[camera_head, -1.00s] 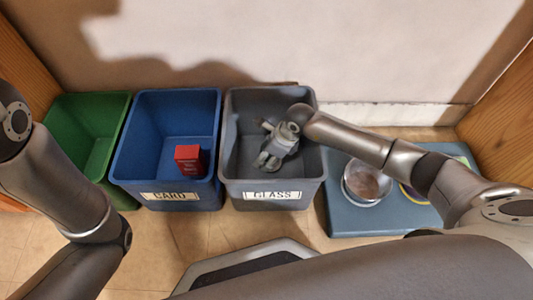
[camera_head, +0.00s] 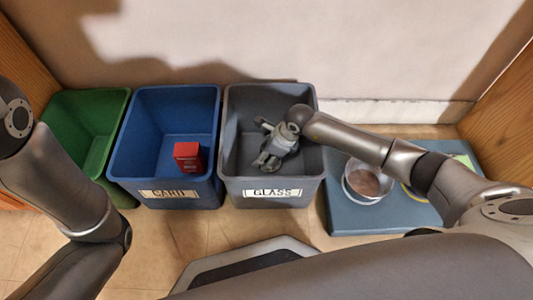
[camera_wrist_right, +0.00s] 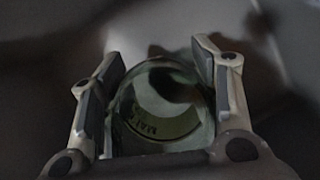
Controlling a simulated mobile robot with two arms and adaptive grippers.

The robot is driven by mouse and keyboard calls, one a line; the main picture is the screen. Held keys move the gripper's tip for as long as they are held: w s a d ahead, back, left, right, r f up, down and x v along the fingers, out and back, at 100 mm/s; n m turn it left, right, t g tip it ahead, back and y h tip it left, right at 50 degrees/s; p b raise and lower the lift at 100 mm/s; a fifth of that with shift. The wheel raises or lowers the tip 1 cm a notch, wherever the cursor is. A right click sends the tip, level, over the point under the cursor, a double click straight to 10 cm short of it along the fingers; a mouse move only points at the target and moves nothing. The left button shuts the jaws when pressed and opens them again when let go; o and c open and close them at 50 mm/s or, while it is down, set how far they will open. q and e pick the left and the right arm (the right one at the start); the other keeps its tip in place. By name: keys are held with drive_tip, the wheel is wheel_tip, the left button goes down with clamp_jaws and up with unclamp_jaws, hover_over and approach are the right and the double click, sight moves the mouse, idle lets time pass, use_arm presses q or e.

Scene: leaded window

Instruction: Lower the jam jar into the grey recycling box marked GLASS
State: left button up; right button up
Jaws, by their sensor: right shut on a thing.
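The grey box marked GLASS (camera_head: 301,184) stands at the middle of the head view. My right gripper (camera_head: 266,160) is over its opening, pointing down; whether it is below the rim is hard to judge. In the right wrist view, my right gripper (camera_wrist_right: 158,85) is shut on the glass jam jar (camera_wrist_right: 150,108), with one finger on each side of it. The jar is see-through, with a pale curved label inside the outline. In the head view the jar is hidden or too small to make out. My left gripper is not in view; only my left arm shows.
A blue box marked CARD (camera_head: 134,158) with a red carton (camera_head: 188,157) inside stands left of the grey box. A green box (camera_head: 67,113) is farther left. A wall rises behind.

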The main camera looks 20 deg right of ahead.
drive_tip(key=shift+f+b, duration=0.7)
drive_tip(key=shift+f, duration=0.3)
idle(0.3)
drive_tip(key=o, duration=1.2)
drive_tip(key=v, duration=1.2)
